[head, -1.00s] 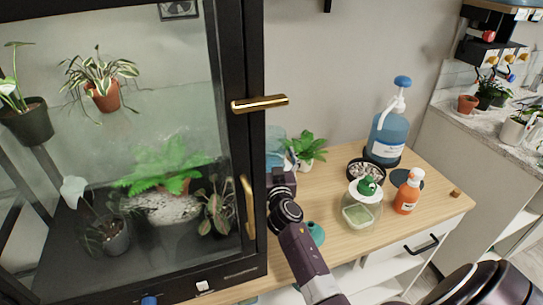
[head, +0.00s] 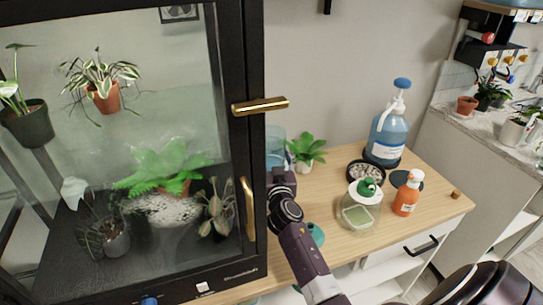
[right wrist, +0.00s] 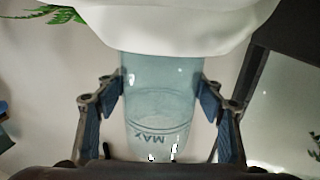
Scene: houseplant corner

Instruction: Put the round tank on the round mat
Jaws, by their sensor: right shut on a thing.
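The round tank (right wrist: 157,105) is a clear bluish cylinder with a MAX mark in the right wrist view. My right gripper (right wrist: 160,92) has its blue pads on both sides of it and is shut on it. In the head view the tank (head: 275,140) shows only partly, between the black cabinet frame and the small plant. My right gripper (head: 279,180) is just below it, partly hidden by the cabinet edge. The round mat (head: 405,179) is a flat dark disc on the wooden top, behind the orange bottle. My left gripper is not in view.
The glass cabinet (head: 254,140) stands close at left, its gold handle (head: 260,105) sticking out. Around the mat stand a blue pump bottle (head: 386,140), a pebble bowl (head: 366,172), a green-topped jar (head: 358,212) and an orange bottle (head: 406,197). A potted plant (head: 307,148) stands nearer the tank.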

